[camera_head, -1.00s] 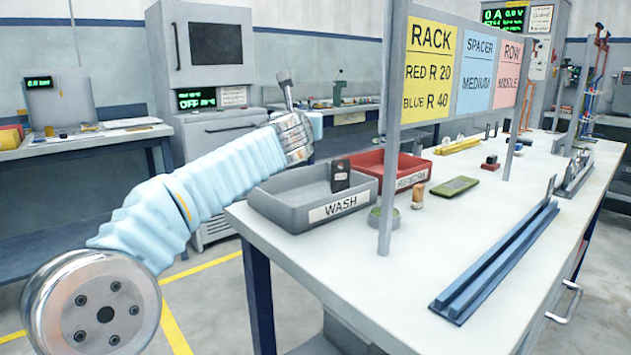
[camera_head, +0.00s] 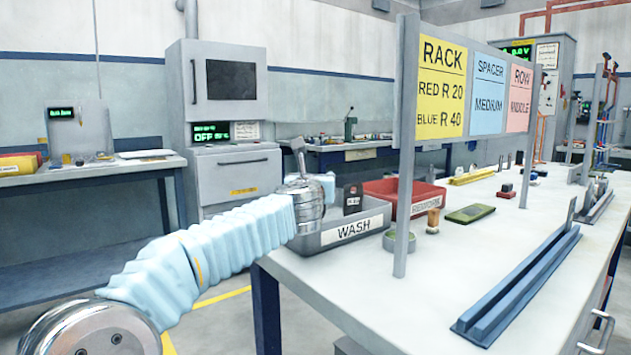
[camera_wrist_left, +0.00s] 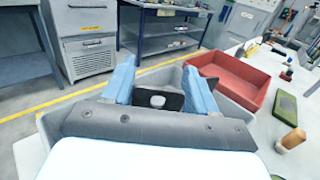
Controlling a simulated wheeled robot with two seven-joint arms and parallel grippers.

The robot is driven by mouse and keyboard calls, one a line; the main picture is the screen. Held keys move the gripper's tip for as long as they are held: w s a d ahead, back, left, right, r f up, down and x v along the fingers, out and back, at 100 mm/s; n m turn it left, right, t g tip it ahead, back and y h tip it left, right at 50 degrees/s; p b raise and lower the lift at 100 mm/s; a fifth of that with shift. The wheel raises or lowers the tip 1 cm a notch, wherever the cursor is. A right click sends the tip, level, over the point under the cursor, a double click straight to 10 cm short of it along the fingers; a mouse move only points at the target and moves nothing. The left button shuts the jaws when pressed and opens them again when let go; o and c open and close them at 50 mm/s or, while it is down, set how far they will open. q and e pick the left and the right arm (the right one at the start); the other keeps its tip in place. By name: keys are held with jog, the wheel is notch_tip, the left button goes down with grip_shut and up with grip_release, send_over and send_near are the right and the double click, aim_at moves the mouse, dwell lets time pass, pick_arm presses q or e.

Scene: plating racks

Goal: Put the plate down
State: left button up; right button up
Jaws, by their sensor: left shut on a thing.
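My left gripper (camera_wrist_left: 160,85) is shut on a dark plate (camera_wrist_left: 172,103) with a pale round mark, seen between its light blue fingers in the left wrist view. Behind and around the fingers is the grey WASH tray (camera_wrist_left: 235,112). In the head view my left gripper (camera_head: 326,184) is at the left end of the WASH tray (camera_head: 335,242), and the wrist hides the plate there. A dark upright piece with a pale label (camera_head: 352,198) shows in the tray; I cannot tell if it is the held plate. My right gripper is not in view.
A red tray (camera_head: 412,212) adjoins the WASH tray. A small green dish (camera_head: 399,238), a tan-handled stamp (camera_head: 433,220) and a green pad (camera_head: 470,214) lie nearby. A sign post (camera_head: 404,200) rises at the bench's near side. A blue rail (camera_head: 515,290) lies on the right.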

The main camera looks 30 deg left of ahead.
pick_arm(q)
jog(key=shift+f, duration=0.35)
jog(key=o, duration=1.1)
jog(key=shift+o, duration=0.2)
jog(key=shift+r, duration=0.1)
jog(key=r+b+v, duration=0.1)
jog(key=v, duration=1.1)
